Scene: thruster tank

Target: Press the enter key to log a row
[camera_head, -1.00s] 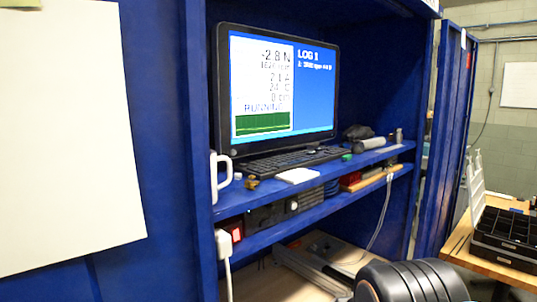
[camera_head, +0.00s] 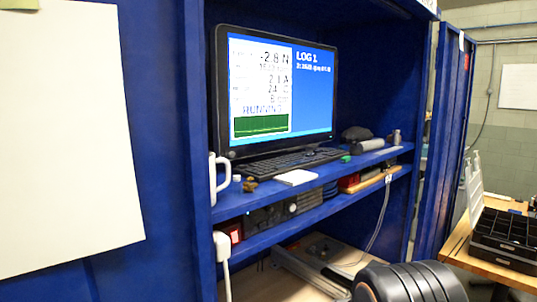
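A black keyboard (camera_head: 286,163) lies on the upper blue shelf, in front of the monitor (camera_head: 275,88). The enter key is too small to make out. The monitor shows a white panel with -2.8 N, other readings, the word RUNNING and a green graph. Beside it, a blue panel reads LOG 1 with one line of small text below. A dark, ribbed rounded part of my arm shows at the bottom right, below the shelves. My gripper's fingers are not in view.
The shelf (camera_head: 240,207) also holds a white mug (camera_head: 219,178), a white pad (camera_head: 296,177), a green item (camera_head: 346,159) and a grey cylinder (camera_head: 369,145). Blue cabinet walls stand on both sides. A black compartment tray (camera_head: 506,238) sits on a wooden table at right.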

